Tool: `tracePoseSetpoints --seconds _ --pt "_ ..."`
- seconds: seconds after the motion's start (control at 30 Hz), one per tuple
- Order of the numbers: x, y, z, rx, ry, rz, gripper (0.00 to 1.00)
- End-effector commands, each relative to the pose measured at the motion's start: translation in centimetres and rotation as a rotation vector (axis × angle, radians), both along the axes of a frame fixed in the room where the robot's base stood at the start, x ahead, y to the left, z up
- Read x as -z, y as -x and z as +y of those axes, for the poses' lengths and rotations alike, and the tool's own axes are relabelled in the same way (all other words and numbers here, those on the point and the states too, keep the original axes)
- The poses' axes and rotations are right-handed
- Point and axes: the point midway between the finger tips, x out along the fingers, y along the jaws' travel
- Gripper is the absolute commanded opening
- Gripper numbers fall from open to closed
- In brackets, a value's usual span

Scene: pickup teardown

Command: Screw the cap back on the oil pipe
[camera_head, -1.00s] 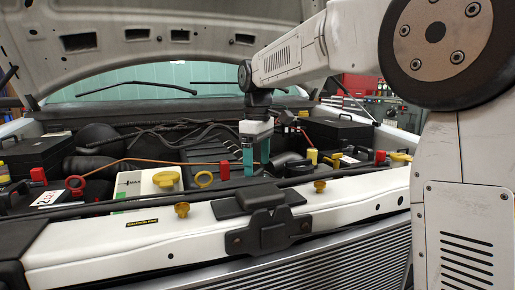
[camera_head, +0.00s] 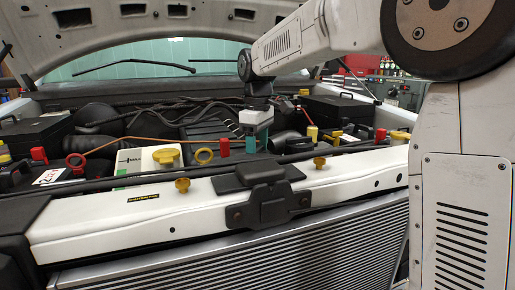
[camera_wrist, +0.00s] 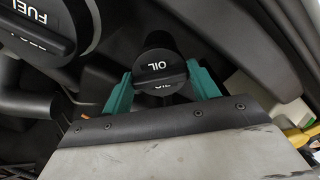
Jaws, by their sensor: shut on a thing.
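The black cap marked OIL (camera_wrist: 157,66) shows in the wrist view between the two teal fingers of my gripper (camera_wrist: 160,84). The fingers are shut on its sides. In the head view my gripper (camera_head: 257,145) points down into the engine bay, behind the white front crossbar (camera_head: 120,220). The cap cannot be made out there.
A larger black cap marked FUEL (camera_wrist: 42,28) lies close to the left finger in the wrist view. The raised hood (camera_head: 110,32) hangs above.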

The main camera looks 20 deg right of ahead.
Motion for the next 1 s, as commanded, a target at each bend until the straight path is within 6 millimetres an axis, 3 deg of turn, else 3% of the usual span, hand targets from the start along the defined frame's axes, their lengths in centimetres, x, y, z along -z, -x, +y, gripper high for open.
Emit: tracePoseSetpoints --seconds 0.6,0.83,0.87,0.9,0.93,1.0 --pt "0.01 -0.02 -0.01 0.536 0.000 -0.001 0.30" --pt "-0.01 -0.02 -0.01 0.555 0.000 -0.001 0.30" --pt "-0.01 -0.02 -0.01 0.554 0.000 -0.001 0.68" --pt "-0.01 -0.02 -0.01 0.554 0.000 -0.001 0.79" --pt "-0.01 -0.02 -0.01 0.554 0.000 -0.001 0.85" --pt "0.00 -0.02 -0.01 0.553 0.000 -0.001 0.85"
